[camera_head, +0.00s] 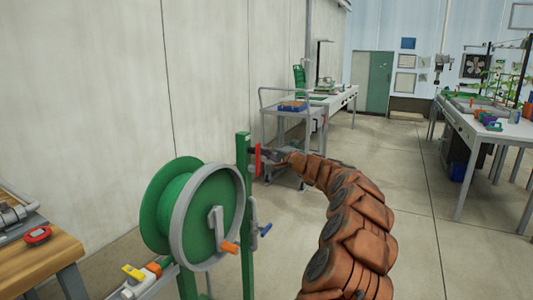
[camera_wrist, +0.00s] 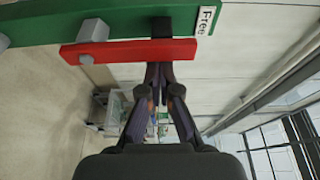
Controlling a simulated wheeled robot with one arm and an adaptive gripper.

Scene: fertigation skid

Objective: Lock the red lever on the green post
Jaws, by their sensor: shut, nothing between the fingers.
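The green post (camera_head: 246,225) stands upright beside a hose reel in the head view. The red lever (camera_head: 257,160) is on the post's upper part and lies along it. In the wrist view the green post (camera_wrist: 260,24) crosses the top, with the red lever (camera_wrist: 130,51) parallel to it. A grey pivot (camera_wrist: 92,31) joins them near the lever's left end. A white "Free" label (camera_wrist: 207,20) is by the lever's right end. My gripper (camera_head: 272,156) is shut and empty. In the wrist view my gripper's fingertips (camera_wrist: 160,68) are at the lever's lower edge; I cannot tell whether they touch.
The green hose reel (camera_head: 175,207) with a grey rim and orange-handled crank is left of the post. A blue-handled part (camera_head: 265,230) sticks out lower on the post. A grey cart (camera_head: 270,112) stands behind.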

